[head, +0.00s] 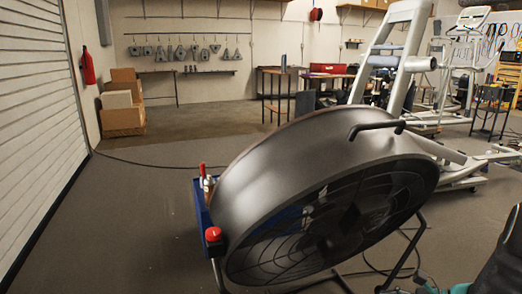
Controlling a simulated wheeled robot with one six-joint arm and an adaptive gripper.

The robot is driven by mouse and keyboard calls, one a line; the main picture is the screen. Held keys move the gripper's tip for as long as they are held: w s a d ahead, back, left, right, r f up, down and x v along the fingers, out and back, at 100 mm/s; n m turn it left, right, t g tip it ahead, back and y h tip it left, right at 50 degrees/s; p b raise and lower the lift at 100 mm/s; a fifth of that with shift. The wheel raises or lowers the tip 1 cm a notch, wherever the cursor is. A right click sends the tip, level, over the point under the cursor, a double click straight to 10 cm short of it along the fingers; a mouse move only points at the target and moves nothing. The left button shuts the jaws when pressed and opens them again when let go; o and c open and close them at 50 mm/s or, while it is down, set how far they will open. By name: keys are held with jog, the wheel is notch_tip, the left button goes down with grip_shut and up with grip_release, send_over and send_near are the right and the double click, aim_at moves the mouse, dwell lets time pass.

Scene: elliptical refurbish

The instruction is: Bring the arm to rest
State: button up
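A blue container (200,208) with red-topped items shows behind the fan's left edge. Cardboard boxes (122,115) are stacked by the left wall near a red extinguisher (88,64). A workbench (280,80) stands at the back. The floor (130,225) at left is mostly clear; a cable crosses it.

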jog(key=s+a+r+n+h, duration=0.9)
jog(key=s+a+r+n, duration=0.7)
jog(key=n, duration=0.6)
jog(key=shift+s+a+r+h, duration=0.4)
jog(key=shift+a+r, duration=0.1)
jog(key=shift+r, duration=0.25)
